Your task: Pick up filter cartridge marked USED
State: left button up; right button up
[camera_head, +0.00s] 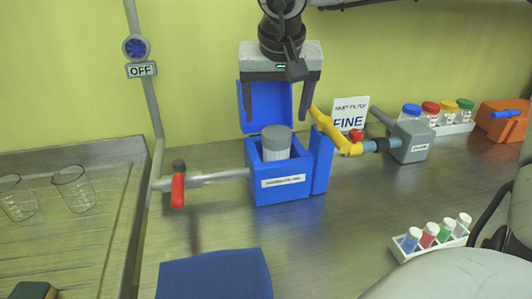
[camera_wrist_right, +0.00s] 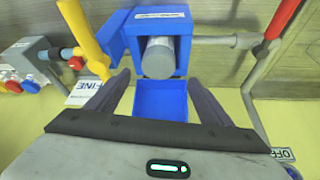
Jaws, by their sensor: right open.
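A filter cartridge (camera_head: 276,142) with a grey cap and a pale body stands in the open blue filter housing (camera_head: 283,195). No USED marking can be read on it. Its blue lid (camera_head: 253,122) is raised behind it. My right gripper (camera_head: 276,117) is open and empty, pointing down above and behind the cartridge, with no visible contact. In the right wrist view the cartridge (camera_wrist_right: 158,57) lies beyond the gap between the open fingers (camera_wrist_right: 156,78), with the lid (camera_wrist_right: 161,103) between them. My left gripper is not in view.
A pipe with a red-handled valve (camera_head: 178,190) joins the housing's left side. A yellow lever (camera_head: 325,128) stands close on its right. A FINE sign (camera_head: 348,117) and a rack of jars (camera_head: 455,128) are behind. A vial rack (camera_head: 430,243) and blue mat (camera_head: 214,276) lie in front.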

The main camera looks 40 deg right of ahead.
aim_at(277, 132)
jog(key=shift+d+f, duration=0.2)
jog(key=shift+f, duration=0.35)
jog(key=shift+d+f, duration=0.15)
jog(key=shift+f, duration=0.35)
jog(key=p+x, duration=0.1)
jog(key=x, duration=0.5)
jog(key=shift+a+r, duration=0.1)
jog(key=shift+c, duration=0.3)
jog(key=c, duration=1.5)
jog(key=shift+r, duration=0.15)
